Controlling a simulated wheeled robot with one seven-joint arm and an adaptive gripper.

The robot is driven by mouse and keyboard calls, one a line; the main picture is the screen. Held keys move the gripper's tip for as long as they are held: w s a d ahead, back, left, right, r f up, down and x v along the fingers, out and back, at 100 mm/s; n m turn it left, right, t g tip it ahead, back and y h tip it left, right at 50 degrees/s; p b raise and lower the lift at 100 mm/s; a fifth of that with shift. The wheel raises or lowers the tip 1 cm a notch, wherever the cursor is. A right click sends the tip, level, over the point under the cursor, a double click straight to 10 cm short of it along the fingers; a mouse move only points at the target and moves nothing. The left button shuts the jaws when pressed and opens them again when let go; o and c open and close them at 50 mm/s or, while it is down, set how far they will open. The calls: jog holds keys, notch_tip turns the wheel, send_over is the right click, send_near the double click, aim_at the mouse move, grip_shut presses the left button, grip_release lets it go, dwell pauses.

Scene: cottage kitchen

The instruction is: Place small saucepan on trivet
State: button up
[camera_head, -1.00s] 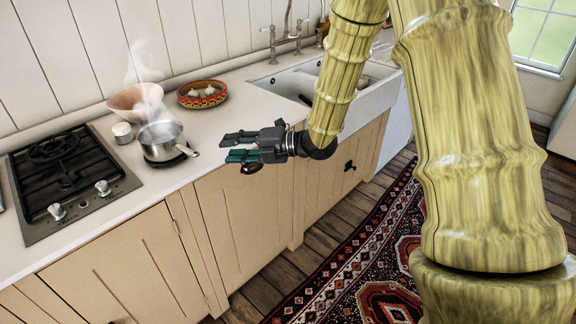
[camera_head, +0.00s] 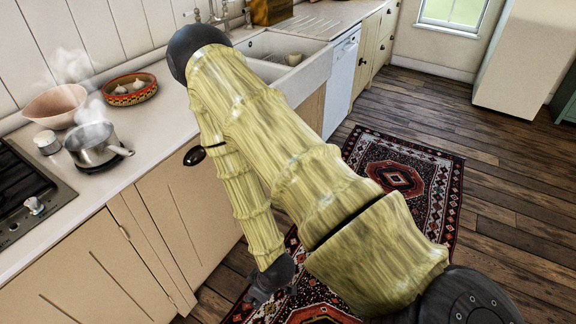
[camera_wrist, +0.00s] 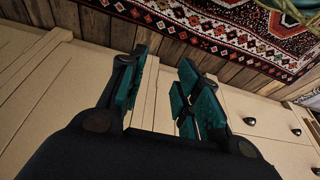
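The small saucepan (camera_head: 91,148) stands upright on the counter at the left in the head view, steaming, with its handle pointing right. A dark flat piece, apparently the trivet (camera_head: 98,168), shows under it; the pan hides most of this piece, and its seating there is hard to judge. My gripper (camera_head: 260,292) hangs low in front of the cabinets, well away from the pan and only partly seen. In the wrist view my gripper (camera_wrist: 162,75) has its teal-padded fingers apart with nothing between them. The saucepan is not in the wrist view.
A stove (camera_head: 20,190) lies left of the pan. A small lidded pot (camera_head: 47,143), a pinkish bowl (camera_head: 55,106) and a patterned dish (camera_head: 130,89) stand around it. The sink (camera_head: 284,60) is farther right. A rug (camera_head: 405,178) covers the floor.

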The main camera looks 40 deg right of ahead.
jog(key=s+f+m+g+h, duration=0.1)
jog(key=s+f+m+g, duration=0.2)
jog(key=s, duration=1)
jog(key=shift+d+f+m+h, duration=0.2)
jog(key=shift+d+m+h, duration=0.15)
jog(key=shift+m, duration=0.45)
